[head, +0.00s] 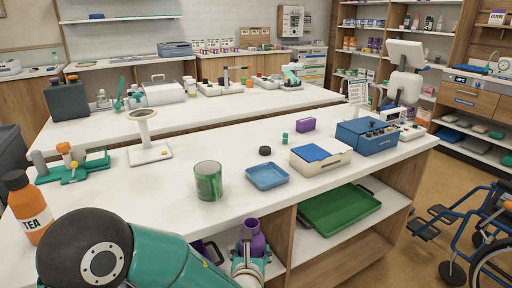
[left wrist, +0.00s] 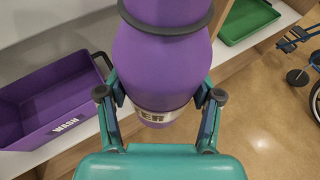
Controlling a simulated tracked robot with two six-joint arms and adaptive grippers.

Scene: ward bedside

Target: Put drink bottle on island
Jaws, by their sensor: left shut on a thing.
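A purple bottle (head: 255,237) with a dark ring near its top shows at the bottom of the head view, in front of the island. In the left wrist view the bottle (left wrist: 165,62) is large, with a pale label partly reading "ER". My left gripper (head: 250,258) is shut on it, with fingers on both sides around the label in the left wrist view (left wrist: 160,96). The island (head: 235,150) has a white top and wooden open shelves below. The bottle is by the shelf openings, lower than the top. My right gripper is not in view.
A green mug (head: 208,180), a blue tray (head: 267,176), a cream box (head: 320,158) and an orange TEA bottle (head: 30,207) stand on the island. A green tray (head: 338,208) and a purple WASH bin (left wrist: 50,100) are on lower shelves. Bare top surrounds the mug. A wheelchair (head: 470,230) stands right.

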